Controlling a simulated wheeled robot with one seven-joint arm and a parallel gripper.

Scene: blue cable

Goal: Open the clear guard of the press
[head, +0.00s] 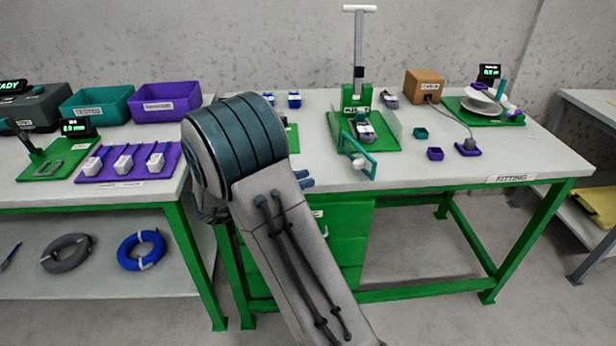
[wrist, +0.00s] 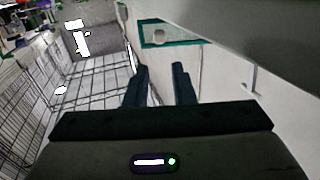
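The press (head: 359,98) stands on a green base on the fitting table, with a tall grey column and a T-shaped top handle. Its clear guard (head: 358,155) has a teal frame with a pale knob, at the front of the press; I cannot tell how far it stands open. In the wrist view my gripper (wrist: 160,70) is open, with nothing between the fingers.
A purple block (head: 468,148) and small teal and purple bins (head: 435,154) lie right of the press. A brown box (head: 424,86) and a green reel stand (head: 485,109) are farther back. My arm hides the table's left end. The front right tabletop is clear.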

